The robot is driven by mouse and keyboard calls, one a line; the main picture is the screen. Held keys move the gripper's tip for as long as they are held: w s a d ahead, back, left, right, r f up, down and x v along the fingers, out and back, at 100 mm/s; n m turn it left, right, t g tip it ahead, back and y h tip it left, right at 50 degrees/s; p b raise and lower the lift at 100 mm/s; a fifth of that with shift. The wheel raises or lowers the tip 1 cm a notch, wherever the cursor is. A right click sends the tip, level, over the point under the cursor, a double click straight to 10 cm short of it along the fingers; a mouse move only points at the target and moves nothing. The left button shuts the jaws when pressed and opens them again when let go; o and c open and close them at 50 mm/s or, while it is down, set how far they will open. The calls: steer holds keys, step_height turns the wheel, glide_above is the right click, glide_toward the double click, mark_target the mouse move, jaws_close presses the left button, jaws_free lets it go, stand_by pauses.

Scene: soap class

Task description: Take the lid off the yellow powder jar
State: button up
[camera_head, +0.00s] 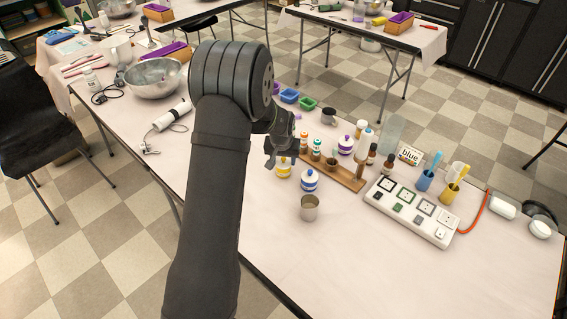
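The yellow powder jar (283,171), yellow with white bands, stands on the near table, just left of the blue-and-white striped jar (310,181). My gripper (281,160) is right over the yellow jar, pointing down, and hides part of its top. Its fingers show small and dark at the jar's top. I cannot tell whether they touch the lid or whether they are closed on anything. A purple-and-white striped jar (346,145) stands further back.
A wooden rack (347,181) with small bottles stands right of the jars. A metal cup (309,208) stands in front. A white panel with several square plates (411,211) lies to the right. The table's front is clear.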

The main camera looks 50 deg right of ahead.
steer(key=shift+c, duration=1.4)
